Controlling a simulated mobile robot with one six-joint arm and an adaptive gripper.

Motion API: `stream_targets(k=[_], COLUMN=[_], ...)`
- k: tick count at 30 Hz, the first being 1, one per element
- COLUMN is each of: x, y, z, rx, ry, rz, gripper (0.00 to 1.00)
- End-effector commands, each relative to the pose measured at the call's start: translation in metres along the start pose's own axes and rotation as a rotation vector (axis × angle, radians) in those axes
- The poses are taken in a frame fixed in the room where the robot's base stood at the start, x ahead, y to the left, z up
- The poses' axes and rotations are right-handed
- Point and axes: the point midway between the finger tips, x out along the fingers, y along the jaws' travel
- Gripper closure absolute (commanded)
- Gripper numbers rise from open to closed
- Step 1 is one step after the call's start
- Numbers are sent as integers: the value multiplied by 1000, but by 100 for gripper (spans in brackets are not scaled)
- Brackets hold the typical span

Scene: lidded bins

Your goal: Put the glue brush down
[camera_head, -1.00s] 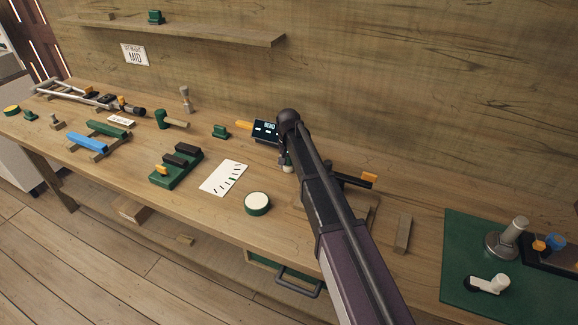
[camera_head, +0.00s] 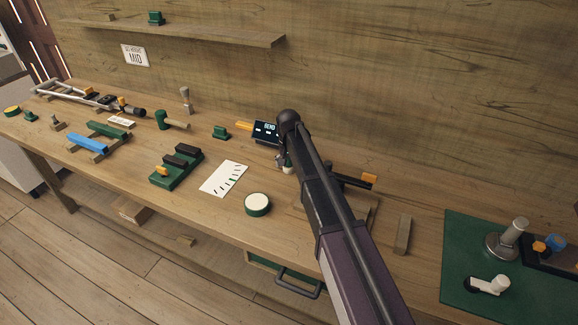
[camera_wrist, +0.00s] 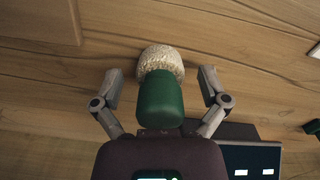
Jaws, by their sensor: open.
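The glue brush (camera_wrist: 160,98), with a green handle and a pale bristly head, is in the wrist view between the two fingers of my gripper (camera_wrist: 160,73). The fingers are spread, with a visible gap on each side of the brush. Its bristle end is against or close to the wooden bench top; the handle's near end is hidden by my gripper's body. In the head view my arm hides most of my gripper and the brush; only a small pale bit shows beside the arm.
A dark display box (camera_head: 266,131) stands just left of my gripper. A white marked card (camera_head: 224,179) and a round green tin with a pale top (camera_head: 257,204) lie on the bench (camera_head: 190,210). A wooden block (camera_head: 403,234) and a green mat (camera_head: 460,255) are to the right.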

Motion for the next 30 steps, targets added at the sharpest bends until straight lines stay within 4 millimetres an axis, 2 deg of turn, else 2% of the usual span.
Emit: stream_targets(k=[30], x=[-81], y=[0], z=[0], rx=[-1], ry=[0], rz=[0], gripper=[6])
